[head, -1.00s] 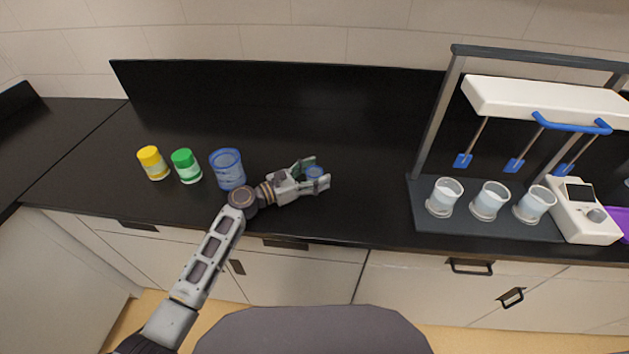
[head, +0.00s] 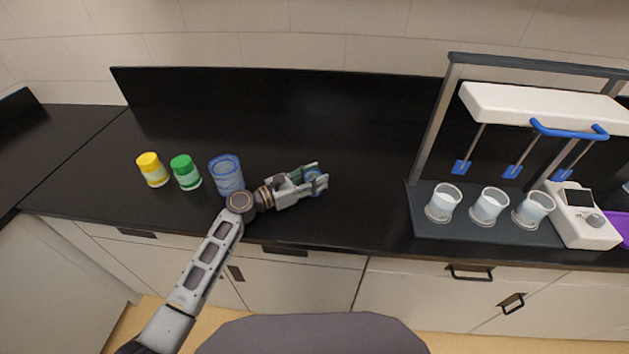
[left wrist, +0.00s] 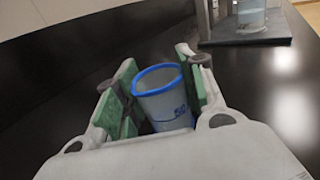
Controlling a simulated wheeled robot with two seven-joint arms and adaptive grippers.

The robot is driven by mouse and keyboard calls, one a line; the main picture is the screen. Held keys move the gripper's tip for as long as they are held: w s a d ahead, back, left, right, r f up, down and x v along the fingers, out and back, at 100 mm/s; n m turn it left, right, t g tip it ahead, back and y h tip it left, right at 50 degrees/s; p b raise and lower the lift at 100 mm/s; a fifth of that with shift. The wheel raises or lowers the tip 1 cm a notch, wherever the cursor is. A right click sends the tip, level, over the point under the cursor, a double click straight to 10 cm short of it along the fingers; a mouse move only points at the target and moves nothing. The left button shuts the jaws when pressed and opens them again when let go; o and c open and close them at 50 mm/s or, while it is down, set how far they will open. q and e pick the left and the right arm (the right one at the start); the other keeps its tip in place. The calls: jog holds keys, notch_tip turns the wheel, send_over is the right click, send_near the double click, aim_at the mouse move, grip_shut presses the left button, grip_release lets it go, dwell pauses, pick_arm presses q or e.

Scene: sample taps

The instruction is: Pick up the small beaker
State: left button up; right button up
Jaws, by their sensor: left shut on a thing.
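The small beaker (left wrist: 165,105) is a translucent cup with a blue rim and blue markings. It stands between the green-padded fingers of my left gripper (left wrist: 160,95) in the left wrist view. In the head view, my left gripper (head: 316,182) is over the counter, shut on the small beaker (head: 315,192), which is mostly hidden by the fingers. I cannot tell a gap between the beaker and the counter. My right gripper is not in view.
A larger blue beaker (head: 227,177), a green-lidded jar (head: 187,174) and a yellow-lidded jar (head: 153,171) stand left of my gripper. A stirrer rack (head: 430,223) with three beakers stands right. The black counter (head: 365,190) between is clear.

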pick_arm(q)
notch_tip(320, 180, up, 9)
jog(key=p, duration=0.1)
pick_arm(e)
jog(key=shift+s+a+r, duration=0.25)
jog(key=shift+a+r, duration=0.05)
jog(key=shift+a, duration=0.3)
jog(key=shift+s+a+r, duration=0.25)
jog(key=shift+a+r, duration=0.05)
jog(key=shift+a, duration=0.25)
